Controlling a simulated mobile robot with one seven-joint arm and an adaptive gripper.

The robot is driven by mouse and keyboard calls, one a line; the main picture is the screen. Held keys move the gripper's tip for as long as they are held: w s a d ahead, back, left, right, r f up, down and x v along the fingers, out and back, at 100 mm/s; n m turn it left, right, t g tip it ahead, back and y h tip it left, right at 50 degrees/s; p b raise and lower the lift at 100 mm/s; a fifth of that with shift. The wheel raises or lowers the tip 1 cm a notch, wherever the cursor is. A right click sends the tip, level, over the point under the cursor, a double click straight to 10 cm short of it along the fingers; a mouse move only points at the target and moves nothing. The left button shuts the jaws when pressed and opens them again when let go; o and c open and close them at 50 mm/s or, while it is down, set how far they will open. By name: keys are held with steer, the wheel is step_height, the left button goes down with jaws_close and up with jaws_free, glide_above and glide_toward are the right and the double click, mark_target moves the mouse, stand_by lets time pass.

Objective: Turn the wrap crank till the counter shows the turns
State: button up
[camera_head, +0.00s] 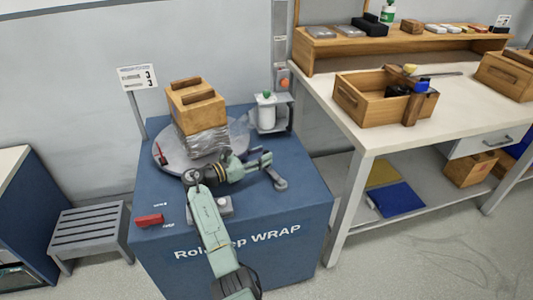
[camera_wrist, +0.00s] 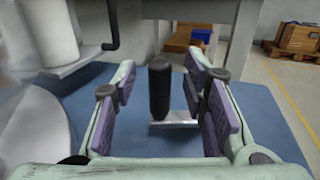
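The wrap crank (camera_head: 277,179) is a short grey lever on top of the blue wrapping machine (camera_head: 290,215), at its right side. In the wrist view its upright black handle (camera_wrist: 160,88) stands between my fingers, with the grey lever (camera_wrist: 176,118) at its foot. My gripper (camera_head: 262,160) is open; in the wrist view its purple pads (camera_wrist: 163,105) sit on both sides of the handle with gaps. A white sign on a post (camera_head: 137,77) shows two small digits that look like 3 and 3. A wooden crate (camera_head: 194,104), its lower part in clear film, stands on the round turntable (camera_head: 172,158).
A film roll holder (camera_head: 267,112) stands behind the crank. A red block (camera_head: 149,220) lies at the machine's front left. A workbench (camera_head: 340,112) with wooden boxes is at the right, and a grey step (camera_head: 90,231) at the left.

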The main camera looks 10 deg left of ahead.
steer(key=v, duration=0.9)
